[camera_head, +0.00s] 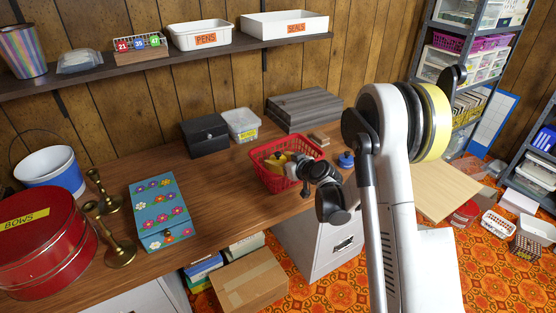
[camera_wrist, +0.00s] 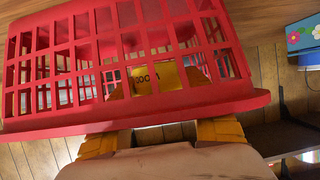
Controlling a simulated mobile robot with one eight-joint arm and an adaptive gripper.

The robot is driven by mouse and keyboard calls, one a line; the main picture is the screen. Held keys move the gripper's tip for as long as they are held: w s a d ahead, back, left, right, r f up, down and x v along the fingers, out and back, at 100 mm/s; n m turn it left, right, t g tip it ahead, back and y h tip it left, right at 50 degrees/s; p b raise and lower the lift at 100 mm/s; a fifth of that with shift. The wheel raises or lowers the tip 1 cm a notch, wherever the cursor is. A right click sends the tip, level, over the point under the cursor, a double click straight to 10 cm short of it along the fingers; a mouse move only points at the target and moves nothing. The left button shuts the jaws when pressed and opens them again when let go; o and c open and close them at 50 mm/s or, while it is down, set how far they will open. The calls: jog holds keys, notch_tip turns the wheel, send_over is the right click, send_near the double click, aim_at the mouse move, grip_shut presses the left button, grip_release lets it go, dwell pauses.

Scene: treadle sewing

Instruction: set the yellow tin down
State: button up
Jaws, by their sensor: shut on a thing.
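The yellow tin (camera_head: 277,161) shows inside the red basket (camera_head: 263,178), among darker parts of my gripper. In the wrist view a yellow surface with dark lettering (camera_wrist: 168,77) shows through the bars of the red basket (camera_wrist: 60,120). My gripper (camera_head: 299,166) reaches in at the basket's right side and is shut on the yellow tin. In the wrist view my gripper's two yellow fingers (camera_wrist: 160,135) lie along the basket's rim. The exact contact, and whether the tin touches the basket floor, are hidden.
A blue flowered box (camera_head: 160,211) and brass candlesticks (camera_head: 119,247) stand left on the wooden table. A black box (camera_head: 205,135), a white tub (camera_head: 243,124) and a grey case (camera_head: 304,110) stand behind. A blue-lidded jar (camera_head: 346,160) is right. Table between flowered box and basket is clear.

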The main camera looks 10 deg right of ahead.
jog(key=shift+f, duration=0.35)
jog(key=o, duration=1.2)
jog(key=shift+r, duration=0.2)
jog(key=r+p+v, duration=0.1)
jog(key=p+v, duration=0.3)
jog(key=v, duration=0.8)
jog(key=s+a+r+g, duration=0.25)
jog(key=s+r, duration=0.25)
jog(key=r, duration=0.3)
jog(key=s+r+m+g+h, duration=0.1)
jog(key=s, duration=0.7)
jog(key=s+r+m+g+h, duration=0.1)
jog(key=s+r+h, duration=0.1)
jog(key=s, duration=0.7)
jog(key=s+r+m+g+h, duration=0.1)
jog(key=s+r+m+h, duration=0.1)
jog(key=s, duration=0.6)
jog(key=shift+s+a+r, duration=0.1)
jog(key=shift+s+r, duration=0.05)
jog(key=shift+s, duration=0.15)
